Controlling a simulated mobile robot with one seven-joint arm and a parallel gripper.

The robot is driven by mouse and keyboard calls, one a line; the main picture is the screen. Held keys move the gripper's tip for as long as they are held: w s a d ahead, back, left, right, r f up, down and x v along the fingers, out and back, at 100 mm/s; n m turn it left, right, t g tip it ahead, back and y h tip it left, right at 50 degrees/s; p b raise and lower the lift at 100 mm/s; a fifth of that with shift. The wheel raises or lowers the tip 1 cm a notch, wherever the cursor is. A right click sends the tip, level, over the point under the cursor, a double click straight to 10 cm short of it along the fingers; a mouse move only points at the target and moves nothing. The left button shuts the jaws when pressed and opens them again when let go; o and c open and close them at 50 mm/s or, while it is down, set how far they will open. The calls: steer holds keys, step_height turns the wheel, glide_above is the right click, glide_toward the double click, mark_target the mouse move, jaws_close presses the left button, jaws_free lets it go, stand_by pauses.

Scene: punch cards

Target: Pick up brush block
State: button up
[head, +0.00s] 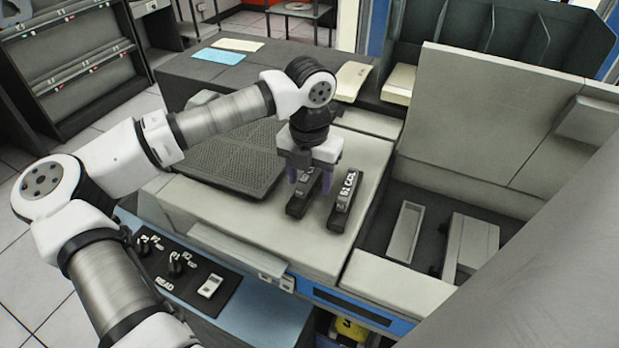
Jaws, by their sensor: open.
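Two dark, elongated blocks that look like brush blocks lie side by side on the pale machine top (265,225). The right block (342,205) carries white lettering and shows in full. The left block (297,206) is partly hidden by my gripper (309,185). My gripper points down over the left block, with its fingers open on either side of that block's upper part. I cannot tell whether the fingers touch it. The right block stands clear of the fingers.
A perforated dark panel (225,160) lies left of the blocks. A control panel with knobs and a switch (180,265) is at the front left. A recessed bay with a grey tray (405,232) is at the right, under a raised cover (480,130). Cards (218,56) lie behind.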

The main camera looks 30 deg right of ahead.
steer(key=shift+f, duration=0.2)
steer(key=c, duration=1.2)
steer(key=shift+r, duration=0.15)
